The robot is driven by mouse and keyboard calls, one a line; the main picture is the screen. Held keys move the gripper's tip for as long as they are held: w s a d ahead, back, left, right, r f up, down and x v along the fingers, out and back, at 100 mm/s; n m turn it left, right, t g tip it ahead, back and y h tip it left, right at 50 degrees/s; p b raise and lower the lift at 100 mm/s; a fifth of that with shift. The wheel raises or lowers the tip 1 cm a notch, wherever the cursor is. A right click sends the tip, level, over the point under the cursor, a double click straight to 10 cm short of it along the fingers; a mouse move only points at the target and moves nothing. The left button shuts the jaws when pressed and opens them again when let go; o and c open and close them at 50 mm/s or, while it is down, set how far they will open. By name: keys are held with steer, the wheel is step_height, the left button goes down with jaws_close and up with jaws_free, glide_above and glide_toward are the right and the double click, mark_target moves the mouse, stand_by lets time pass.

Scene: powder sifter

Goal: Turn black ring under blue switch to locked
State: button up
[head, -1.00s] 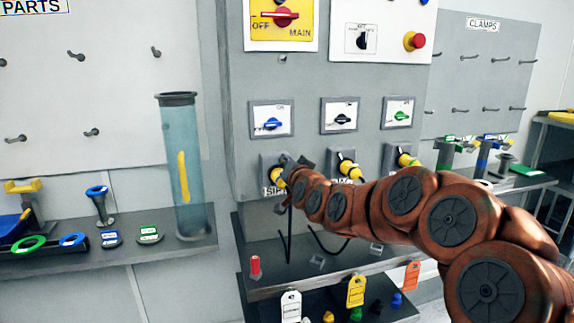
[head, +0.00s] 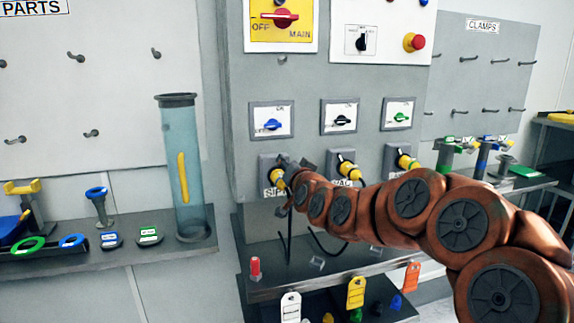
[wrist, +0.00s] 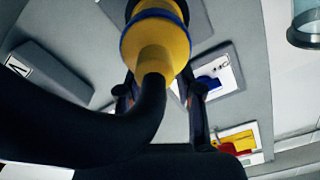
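The blue switch (head: 271,125) is on a white plate on the grey cabinet, its handle about level. Below it, a yellow plug (head: 279,184) sits in a grey socket plate. In the wrist view the yellow plug (wrist: 155,45) has a dark blue-black ring (wrist: 150,14) around it and a thick black cable below. The black ring is mostly hidden in the head view. My gripper (head: 292,170) is at this plug. In the wrist view its dark fingers (wrist: 160,98) stand apart on either side of the plug; whether they touch it is unclear.
Two more yellow plugs (head: 347,168) (head: 405,160) sit to the right, close to my arm. A shelf with tags (head: 356,292) lies below. A clear tube (head: 185,170) stands at left. The red main switch (head: 281,16) is above.

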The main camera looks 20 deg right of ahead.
steer(key=s, duration=1.1)
steer(key=shift+a+f, duration=0.1)
steer(key=shift+a, duration=0.05)
steer(key=s+a+f+n+g+y+p, duration=0.1)
steer(key=s+a+f+n+g+p, duration=0.15)
steer(key=s+a+f+g, duration=0.3)
steer(key=s+a+f+n+g+y+p, duration=0.1)
steer(key=s+a+f+n+g+p, duration=0.2)
steer(key=s+f, duration=0.45)
steer(key=s+d+f+g+h+p, duration=0.1)
steer(key=s+g, duration=0.4)
steer(key=s, duration=0.9)
steer(key=s+d+f+g+h+p, duration=0.1)
steer(key=s+d+g, duration=0.2)
steer(key=s, duration=1.1)
steer(key=g, duration=0.3)
steer(key=shift+s+f+n, duration=0.25)
steer(key=shift+s+n, duration=0.1)
